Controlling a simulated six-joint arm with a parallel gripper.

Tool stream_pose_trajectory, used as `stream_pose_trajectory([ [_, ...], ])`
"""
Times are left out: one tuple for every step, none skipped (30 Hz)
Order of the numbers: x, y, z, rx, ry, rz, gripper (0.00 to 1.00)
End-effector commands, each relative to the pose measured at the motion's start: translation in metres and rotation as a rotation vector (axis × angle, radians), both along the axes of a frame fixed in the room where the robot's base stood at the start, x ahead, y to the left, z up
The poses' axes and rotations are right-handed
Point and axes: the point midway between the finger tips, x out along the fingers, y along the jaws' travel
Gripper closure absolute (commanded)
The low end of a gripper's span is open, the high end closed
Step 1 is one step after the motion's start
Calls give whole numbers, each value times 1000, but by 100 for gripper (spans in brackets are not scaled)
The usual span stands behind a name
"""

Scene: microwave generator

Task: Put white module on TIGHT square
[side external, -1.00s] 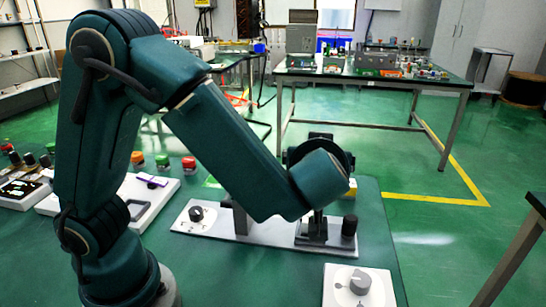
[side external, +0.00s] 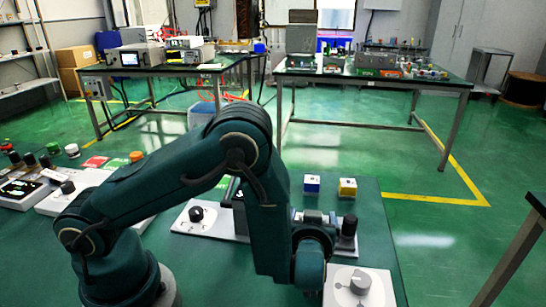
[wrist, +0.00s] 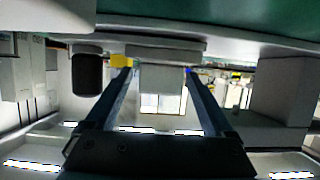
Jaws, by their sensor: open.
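My gripper (wrist: 160,74) is open in the wrist view, its two dark fingers either side of a pale grey-white block (wrist: 162,80). I cannot tell whether this block is the white module or part of the fixture, or whether the fingers touch it. In the side view my gripper is hidden behind my wrist. Two small white-topped modules stand on the far table edge, one with blue sides (side external: 312,184) and one with yellow sides (side external: 347,187). A yellow patch (wrist: 121,61) shows by the left finger. I cannot make out a TIGHT label.
A grey fixture (side external: 312,216) and a black cylinder (side external: 349,228) stand on the white base plate (side external: 190,228), partly behind my arm. The cylinder also shows in the wrist view (wrist: 87,74). A white dial box (side external: 360,287) sits at the front right, close to my wrist.

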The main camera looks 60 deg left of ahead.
Motion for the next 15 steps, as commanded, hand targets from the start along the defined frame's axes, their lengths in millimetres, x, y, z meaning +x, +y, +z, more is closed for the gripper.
stream_pose_trajectory([
  [4, 5, -3, 0, 1, 4, 12],
  [6, 7, -4, 1, 2, 5, 12],
  [8, 9, -5, 0, 2, 3, 12],
  [10, 11, -6, -1, 1, 3, 12],
  [12, 12, -7, -1, 1, 2, 12],
  [13, 14, -8, 0, 1, 1, 12],
  [14, 14, -8, 0, 1, 1, 12],
  [15, 15, -9, 0, 1, 1, 12],
  [15, 15, -9, -1, 1, 0, 12],
  [15, 16, -9, 0, 1, 0, 12],
  [15, 16, -9, 0, 1, -1, 12],
  [16, 16, -9, 0, 1, -1, 12],
  [16, 15, -9, 0, 1, -1, 12],
  [16, 15, -9, 0, 1, -1, 12],
  [16, 15, -9, 0, 1, -1, 12],
])
